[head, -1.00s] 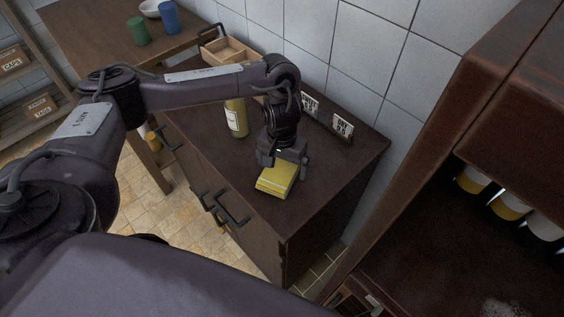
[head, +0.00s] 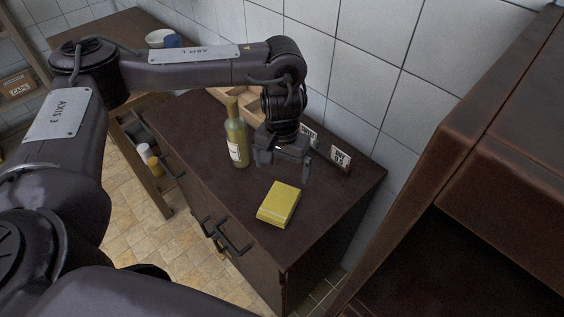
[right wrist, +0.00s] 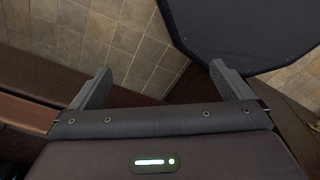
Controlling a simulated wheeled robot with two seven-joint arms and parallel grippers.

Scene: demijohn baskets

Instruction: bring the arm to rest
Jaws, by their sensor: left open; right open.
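My left arm (head: 190,66) reaches across the head view from the left and bends down over a dark cabinet. My left gripper (head: 282,166) is open and empty, pointing down above the cabinet top, apart from and behind the yellow box. In the right wrist view my right gripper (right wrist: 162,82) is open, with nothing between its fingers. My right arm does not show in the head view.
The yellow box (head: 279,204) lies on the cabinet top (head: 225,188). A yellow bottle (head: 236,140), two small signs (head: 341,157) and a wooden tray (head: 242,104) stand near the gripper. A brown cabinet (head: 480,170) is at right.

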